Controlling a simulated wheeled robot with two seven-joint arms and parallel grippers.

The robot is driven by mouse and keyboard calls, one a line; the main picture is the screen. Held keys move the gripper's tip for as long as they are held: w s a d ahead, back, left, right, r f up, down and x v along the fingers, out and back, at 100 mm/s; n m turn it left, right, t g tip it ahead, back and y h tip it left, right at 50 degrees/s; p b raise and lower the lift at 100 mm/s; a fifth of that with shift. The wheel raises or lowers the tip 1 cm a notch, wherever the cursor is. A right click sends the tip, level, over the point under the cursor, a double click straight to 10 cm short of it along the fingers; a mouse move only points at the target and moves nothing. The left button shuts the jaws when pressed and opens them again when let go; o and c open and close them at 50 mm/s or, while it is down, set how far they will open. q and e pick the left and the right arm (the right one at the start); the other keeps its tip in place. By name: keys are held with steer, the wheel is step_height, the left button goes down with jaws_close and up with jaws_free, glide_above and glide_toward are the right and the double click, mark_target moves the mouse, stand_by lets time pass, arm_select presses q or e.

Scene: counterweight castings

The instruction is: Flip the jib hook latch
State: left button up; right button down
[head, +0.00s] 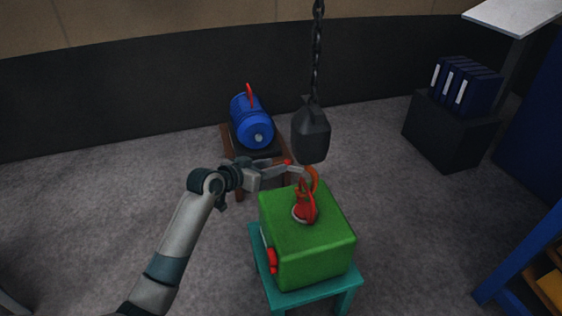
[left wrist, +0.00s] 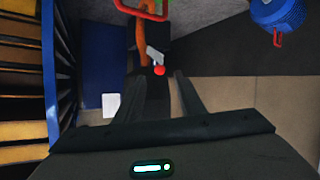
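The black hook block (head: 311,133) hangs from a chain, with the orange jib hook (head: 313,178) below it, just at the red lifting eye (head: 304,205) of the green casting (head: 307,240). In the left wrist view the orange hook (left wrist: 142,38) carries a short grey latch lever (left wrist: 154,55) with a red knob (left wrist: 159,70). My left gripper (head: 294,171) is beside the hook, on its left. Its fingers (left wrist: 160,82) are apart, and the knob shows between or just beyond their tips; contact cannot be told. My right gripper is not in view.
The green casting sits on a teal stand (head: 312,292). A blue motor (head: 251,122) with a red eye rests on a brown stand behind. A black cabinet with blue binders (head: 468,86) stands at right, and a blue shelf (head: 525,255) at front right.

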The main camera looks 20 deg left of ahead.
arm_select(q)
steer(key=shift+p+x, duration=0.3)
steer(key=shift+x, duration=1.95)
jaws_close()
